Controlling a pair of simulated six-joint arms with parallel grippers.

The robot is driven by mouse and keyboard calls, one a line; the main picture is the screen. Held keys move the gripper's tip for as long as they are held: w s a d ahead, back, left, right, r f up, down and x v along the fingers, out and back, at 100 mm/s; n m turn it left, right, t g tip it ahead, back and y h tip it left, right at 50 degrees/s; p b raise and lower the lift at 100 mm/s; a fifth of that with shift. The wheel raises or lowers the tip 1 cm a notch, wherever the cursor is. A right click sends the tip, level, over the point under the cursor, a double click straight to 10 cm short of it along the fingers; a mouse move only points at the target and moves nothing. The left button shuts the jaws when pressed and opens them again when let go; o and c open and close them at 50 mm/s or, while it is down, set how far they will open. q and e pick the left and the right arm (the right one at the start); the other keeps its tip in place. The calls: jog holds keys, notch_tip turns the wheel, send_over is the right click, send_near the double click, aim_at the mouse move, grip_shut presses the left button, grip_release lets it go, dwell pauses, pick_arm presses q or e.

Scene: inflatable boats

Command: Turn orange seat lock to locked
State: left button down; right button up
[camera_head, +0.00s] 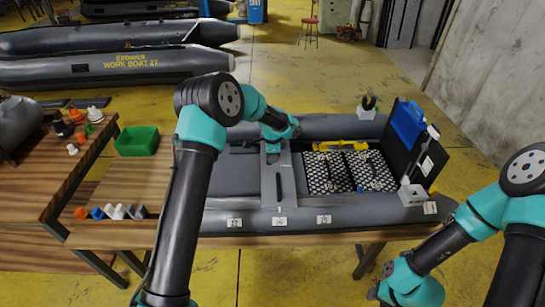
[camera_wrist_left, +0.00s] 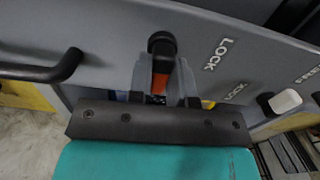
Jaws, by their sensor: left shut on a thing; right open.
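The orange seat lock (camera_wrist_left: 164,62) is a short orange lever with a black end, on a grey seat panel (camera_wrist_left: 105,50). My left gripper (camera_wrist_left: 163,82) is shut on the orange lever, with a grey finger on each side. In the head view my left gripper (camera_head: 277,145) is over the boat's grey seat (camera_head: 270,180), and the arm hides the lock. My right gripper (camera_head: 378,292) is low at the front right, open, clear of the boat and partly cut off.
A black handle (camera_wrist_left: 45,70) is left of the lock, and a white-tipped knob (camera_wrist_left: 285,101) is to its right. The boat (camera_head: 350,215) holds black-and-white patterned panels (camera_head: 350,170) and a blue container (camera_head: 407,123).

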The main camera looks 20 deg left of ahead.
pick_arm(q)
jog(key=shift+n, duration=0.3)
jog(key=n, duration=0.3)
jog(key=shift+w+a+n, duration=0.1)
jog(key=shift+w+n, duration=0.1)
jog(key=shift+n, duration=0.2)
jog(key=n, duration=0.4)
jog(key=shift+w+a+n, duration=0.15)
jog(key=shift+a+n, duration=0.05)
jog(key=shift+n, duration=0.1)
jog(key=n, duration=0.4)
jog(key=shift+a, duration=0.25)
jog(key=n, duration=0.4)
jog(key=shift+a+n, duration=0.2)
jog(key=shift+n, duration=0.1)
jog(key=c, duration=1)
grip_release()
jog(key=shift+c, duration=0.2)
jog(key=shift+r, duration=0.1)
